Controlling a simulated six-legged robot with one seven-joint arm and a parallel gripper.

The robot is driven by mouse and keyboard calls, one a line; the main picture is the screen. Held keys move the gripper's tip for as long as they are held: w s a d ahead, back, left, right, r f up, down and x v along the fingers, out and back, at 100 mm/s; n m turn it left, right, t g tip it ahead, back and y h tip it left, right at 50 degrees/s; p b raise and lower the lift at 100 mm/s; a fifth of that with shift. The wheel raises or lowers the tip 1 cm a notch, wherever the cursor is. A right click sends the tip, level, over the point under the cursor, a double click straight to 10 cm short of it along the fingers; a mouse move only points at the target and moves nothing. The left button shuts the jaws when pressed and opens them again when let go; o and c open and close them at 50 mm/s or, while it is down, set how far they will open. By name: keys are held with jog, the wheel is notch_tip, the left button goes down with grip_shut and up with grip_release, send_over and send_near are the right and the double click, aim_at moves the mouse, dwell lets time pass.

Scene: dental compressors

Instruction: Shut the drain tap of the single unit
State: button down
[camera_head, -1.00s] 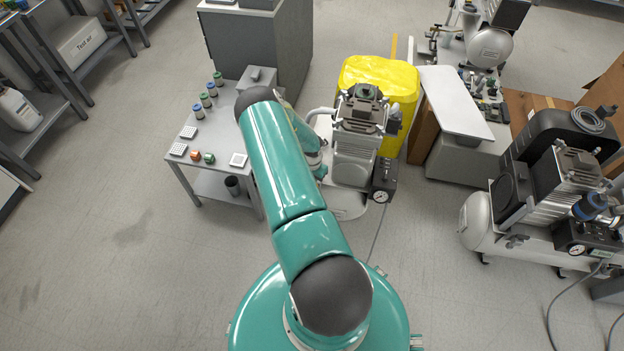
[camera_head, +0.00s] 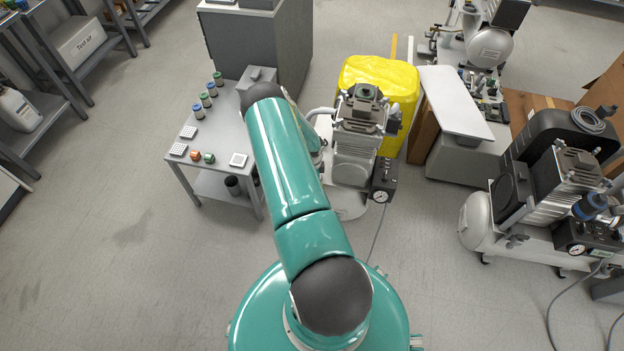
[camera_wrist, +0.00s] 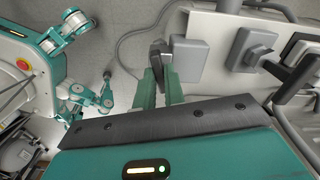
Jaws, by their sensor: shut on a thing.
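The single unit (camera_head: 354,150), a grey compressor with a ribbed motor block on a white tank, stands just beyond my arm in the head view. My arm covers its left side, and the drain tap cannot be made out there. In the wrist view my gripper (camera_wrist: 160,80) has its two green fingers closed around a dark upright lever, which looks like the handle of the drain tap (camera_wrist: 157,53). A grey block (camera_wrist: 190,60) sits right beside the fingers. I cannot tell the tap's exact angle. The gripper itself is hidden in the head view.
A grey side table (camera_head: 215,150) with small bottles and white trays stands left of the unit. A yellow-covered thing (camera_head: 400,80) is close behind it. A larger compressor (camera_head: 550,190) stands at the right. The floor at the front left is clear.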

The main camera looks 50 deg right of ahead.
jog(key=shift+m, duration=1.6)
jog(key=c, duration=1.5)
grip_release()
notch_tip(320, 180, up, 14)
jog(key=shift+f, duration=0.1)
